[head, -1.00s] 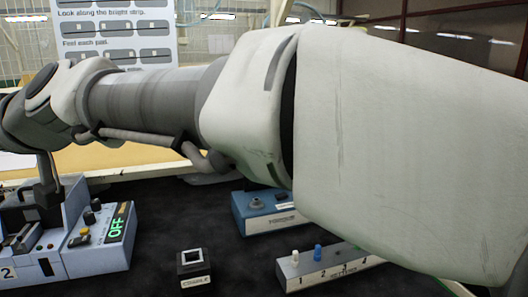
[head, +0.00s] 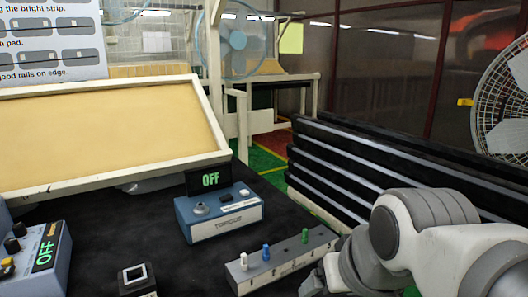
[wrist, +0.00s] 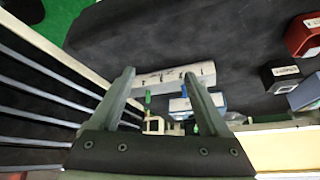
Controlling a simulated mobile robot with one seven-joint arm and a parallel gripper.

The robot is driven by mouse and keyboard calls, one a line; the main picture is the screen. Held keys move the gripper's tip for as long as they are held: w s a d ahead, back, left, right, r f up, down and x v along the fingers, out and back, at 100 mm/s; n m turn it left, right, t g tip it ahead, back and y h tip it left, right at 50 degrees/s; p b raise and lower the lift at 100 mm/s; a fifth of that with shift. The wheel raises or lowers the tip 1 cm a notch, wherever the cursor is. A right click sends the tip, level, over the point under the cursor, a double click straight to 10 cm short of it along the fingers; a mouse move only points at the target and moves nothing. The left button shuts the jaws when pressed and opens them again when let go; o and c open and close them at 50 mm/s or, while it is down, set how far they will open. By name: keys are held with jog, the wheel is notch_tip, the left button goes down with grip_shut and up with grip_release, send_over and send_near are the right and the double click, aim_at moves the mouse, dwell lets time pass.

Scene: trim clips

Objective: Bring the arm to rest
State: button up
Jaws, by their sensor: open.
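My gripper (wrist: 159,76) shows in the wrist view with its two grey fingers apart and nothing between the tips. It hangs above the dark bench, over the grey block with coloured pegs (wrist: 175,77). I cannot tell the height of the gap. In the head view my arm (head: 425,240) is folded at the lower right. Its end runs toward the bottom edge, and the fingers do not show there.
The peg block (head: 285,260) lies near my arm, with a blue device (head: 218,217) reading OFF behind it. A small black box (head: 137,280) and another OFF device (head: 40,260) stand left. Black slatted rails (head: 400,165) flank the right. Dark mat between the devices is clear.

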jog(key=s+d+f+m+h, duration=0.1)
jog(key=s+d+f, duration=0.1)
jog(key=s+d, duration=0.15)
notch_tip(320, 180, up, 17)
jog(key=p, duration=1.7)
jog(key=shift+d, duration=0.4)
jog(key=shift+w, duration=0.1)
jog(key=c, duration=0.5)
jog(key=shift+a, duration=0.15)
